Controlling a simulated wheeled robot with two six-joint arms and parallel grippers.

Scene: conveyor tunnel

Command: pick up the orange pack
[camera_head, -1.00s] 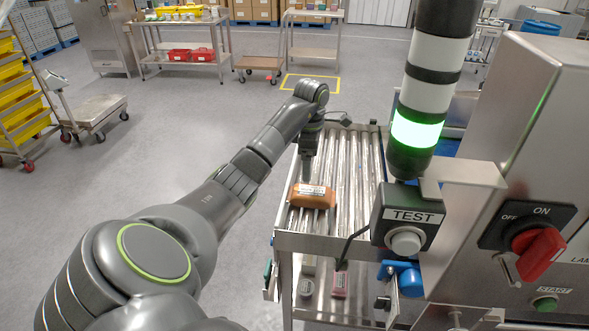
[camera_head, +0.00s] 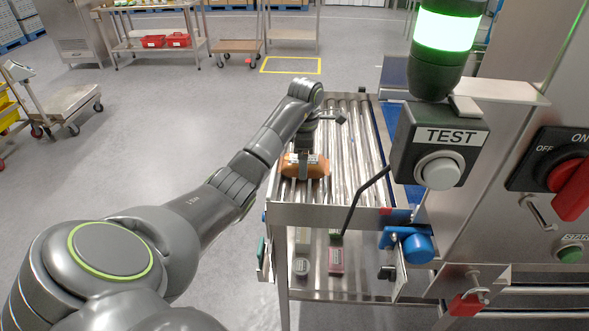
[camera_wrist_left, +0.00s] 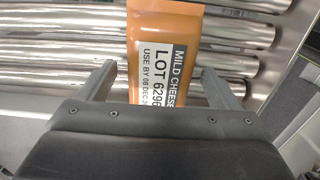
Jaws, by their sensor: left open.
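The orange pack (camera_head: 304,167) lies on the metal rollers near the front end of the roller conveyor (camera_head: 345,125). In the left wrist view the pack (camera_wrist_left: 190,30) has a white label reading "MILD CHEESE" with a lot number. My left gripper (camera_wrist_left: 172,85) is open, with one finger on each side of the pack; whether they touch it is not clear. In the head view my left gripper (camera_head: 303,150) is directly over the pack and hides part of it. The pack's near end is hidden behind the gripper body in the wrist view. My right gripper is not seen.
A TEST button box (camera_head: 438,150) and a signal light (camera_head: 445,40) stand right of the conveyor, beside a steel machine with a red switch (camera_head: 571,188). A thin black cable or rod (camera_head: 366,197) rises at the conveyor's front. Small packs, one pink (camera_head: 335,261), lie on the shelf below.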

